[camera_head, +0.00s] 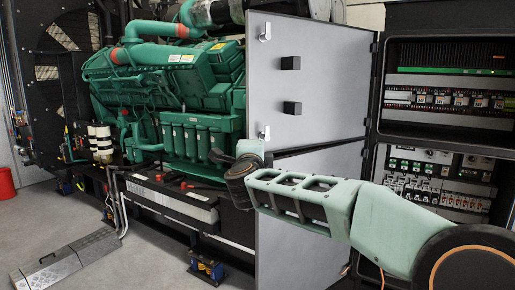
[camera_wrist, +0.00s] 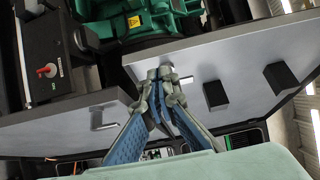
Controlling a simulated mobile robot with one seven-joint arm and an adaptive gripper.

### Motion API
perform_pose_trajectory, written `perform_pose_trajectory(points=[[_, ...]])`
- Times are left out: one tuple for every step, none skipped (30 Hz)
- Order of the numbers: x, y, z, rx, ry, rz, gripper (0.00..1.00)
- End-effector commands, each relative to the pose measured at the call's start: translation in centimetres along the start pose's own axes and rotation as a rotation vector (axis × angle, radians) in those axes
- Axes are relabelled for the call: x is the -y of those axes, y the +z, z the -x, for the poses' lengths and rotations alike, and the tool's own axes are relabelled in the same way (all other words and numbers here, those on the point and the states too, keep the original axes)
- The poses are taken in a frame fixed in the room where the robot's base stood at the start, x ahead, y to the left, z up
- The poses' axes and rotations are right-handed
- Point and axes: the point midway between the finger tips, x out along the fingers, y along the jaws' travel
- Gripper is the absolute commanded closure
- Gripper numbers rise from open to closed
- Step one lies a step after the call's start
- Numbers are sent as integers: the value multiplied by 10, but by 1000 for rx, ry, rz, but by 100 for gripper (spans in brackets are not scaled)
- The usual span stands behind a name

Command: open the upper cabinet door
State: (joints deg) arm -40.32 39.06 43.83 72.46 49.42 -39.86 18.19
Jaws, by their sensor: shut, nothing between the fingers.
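The upper cabinet door (camera_head: 308,75) is a grey panel standing swung open to the left of the cabinet (camera_head: 375,110), whose inside shows. It has two silver latches and two black blocks on its face. In the wrist view the upper door (camera_wrist: 245,65) is seen at a slant, with the black blocks at right. My gripper (camera_wrist: 165,75) is shut and empty, its fingertips overlapping the door's edge area; contact cannot be told. In the head view my gripper (camera_head: 222,156) is by the door's lower left corner, partly hidden by my wrist.
The lower door (camera_head: 305,225) also stands open, partly behind my arm; its latch (camera_wrist: 103,117) shows in the wrist view. A green engine (camera_head: 180,90) stands behind the doors. A metal ramp (camera_head: 65,258) and a red bucket (camera_head: 6,184) are on the floor at left.

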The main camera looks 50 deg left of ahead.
Motion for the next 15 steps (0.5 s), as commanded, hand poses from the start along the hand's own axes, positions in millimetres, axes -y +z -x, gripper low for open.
perform_pose_trajectory(points=[[0,-1,1,1,-1,1,100],[-1,10,10,7,-2,1,100],[-2,17,17,7,-2,2,100],[-2,22,23,6,-2,2,100],[-2,28,28,7,-1,2,100],[-2,33,34,5,-2,2,100],[-2,38,39,4,-2,2,100],[-2,43,43,5,-1,1,100],[-2,47,48,4,-1,2,100],[-1,50,52,3,-2,2,100],[-1,54,56,3,-1,2,100],[-1,58,60,3,-1,1,100],[-1,60,62,2,-1,1,100],[-1,62,64,2,-1,1,100],[-1,64,66,1,-1,2,100]])
